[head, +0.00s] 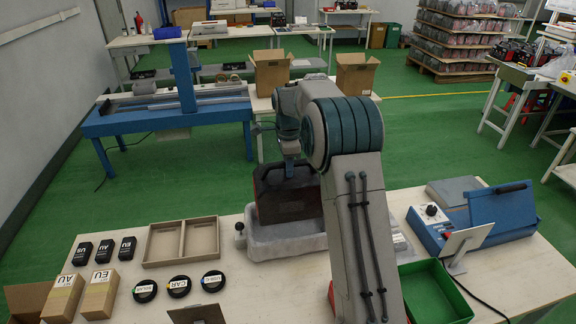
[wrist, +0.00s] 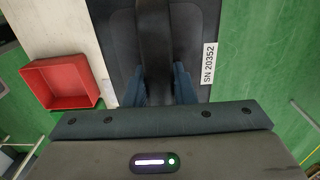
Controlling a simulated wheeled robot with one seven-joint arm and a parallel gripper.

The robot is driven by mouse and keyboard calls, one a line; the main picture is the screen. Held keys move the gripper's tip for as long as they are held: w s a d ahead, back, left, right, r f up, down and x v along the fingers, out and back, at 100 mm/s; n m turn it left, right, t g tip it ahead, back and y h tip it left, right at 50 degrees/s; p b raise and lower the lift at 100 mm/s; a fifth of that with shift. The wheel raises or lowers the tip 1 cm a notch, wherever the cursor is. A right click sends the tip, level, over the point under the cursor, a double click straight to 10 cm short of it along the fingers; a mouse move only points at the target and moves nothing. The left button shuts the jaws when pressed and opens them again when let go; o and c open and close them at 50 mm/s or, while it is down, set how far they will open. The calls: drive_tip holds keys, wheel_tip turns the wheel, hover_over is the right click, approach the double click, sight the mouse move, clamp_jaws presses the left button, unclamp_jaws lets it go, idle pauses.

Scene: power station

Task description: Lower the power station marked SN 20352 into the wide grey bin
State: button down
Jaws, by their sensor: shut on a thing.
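The power station (head: 285,198) is a dark, boxy unit with a top handle. In the wrist view its dark top (wrist: 115,45) carries a white label (wrist: 209,63) reading SN 20352. My gripper (head: 290,170) is shut on its handle; in the wrist view the fingers (wrist: 160,88) sit on either side of the dark handle. The station is upright, in front of or above a wide, low grey container-like piece (head: 285,240) on the table. I cannot tell whether the station touches it, nor whether this is the wide grey bin. My arm hides its right part.
A beige two-part tray (head: 182,222), black boxes, cartons and round discs lie left on the table. A green bin (head: 435,262) and blue device (head: 430,235) stand right. A red bin (wrist: 70,60) shows in the wrist view. Green floor lies beyond the table's far edge.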

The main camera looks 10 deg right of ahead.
drive_tip(key=shift+a+f+b, duration=0.1)
drive_tip(key=shift+f+b, duration=4.05)
drive_tip(key=shift+f, duration=1.85)
drive_tip(key=c, duration=1.1)
unclamp_jaws()
drive_tip(key=shift+s, duration=0.1)
drive_tip(key=shift+s+f, duration=0.1)
drive_tip(key=shift+f, duration=0.2)
wheel_tip(320, 180, up, 13)
drive_tip(key=p, duration=0.9)
drive_tip(key=shift+r, duration=0.1)
wheel_tip(320, 180, up, 8)
drive_tip(key=p, duration=0.3)
drive_tip(key=shift+p, duration=0.3)
drive_tip(key=shift+r, duration=0.55)
